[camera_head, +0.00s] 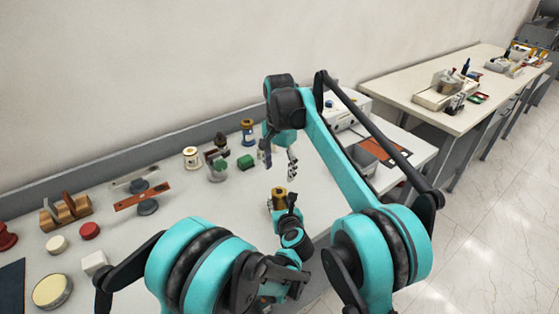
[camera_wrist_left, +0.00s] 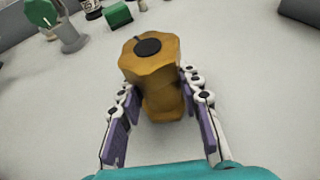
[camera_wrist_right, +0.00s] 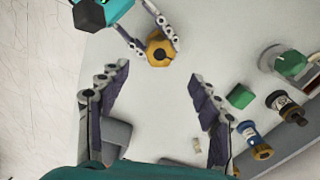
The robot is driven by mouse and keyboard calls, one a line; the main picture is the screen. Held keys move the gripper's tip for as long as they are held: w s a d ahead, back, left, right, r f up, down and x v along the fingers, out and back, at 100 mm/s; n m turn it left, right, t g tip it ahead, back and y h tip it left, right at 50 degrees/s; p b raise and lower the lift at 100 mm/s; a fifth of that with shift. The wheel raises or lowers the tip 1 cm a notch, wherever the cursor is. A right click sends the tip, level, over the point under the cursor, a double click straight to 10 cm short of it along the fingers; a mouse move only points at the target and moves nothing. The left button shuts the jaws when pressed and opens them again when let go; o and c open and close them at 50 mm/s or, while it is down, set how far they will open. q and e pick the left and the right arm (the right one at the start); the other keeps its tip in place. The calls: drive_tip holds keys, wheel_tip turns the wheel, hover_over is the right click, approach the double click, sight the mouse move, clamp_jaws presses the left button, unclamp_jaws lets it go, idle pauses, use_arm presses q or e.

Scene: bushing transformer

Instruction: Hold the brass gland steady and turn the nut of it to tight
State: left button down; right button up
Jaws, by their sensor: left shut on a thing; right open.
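The brass gland (camera_head: 279,195) stands upright on the table at the front middle in the head view. Its hexagonal nut with a dark round centre is on top in the left wrist view (camera_wrist_left: 150,58). My left gripper (camera_wrist_left: 160,95) is shut on the gland, with a finger on each side of its body. My right gripper (camera_head: 279,160) is open and empty, above the table and behind the gland. In the right wrist view the gland (camera_wrist_right: 160,50) shows ahead, beyond the open right fingers (camera_wrist_right: 158,100).
A wooden rack (camera_head: 66,212) and red and white discs lie at left. A white box (camera_head: 345,108) stands at the back right. Table around the gland is clear.

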drive_tip(key=shift+r, duration=1.7)
use_arm(q)
drive_tip(key=c, duration=1)
unclamp_jaws()
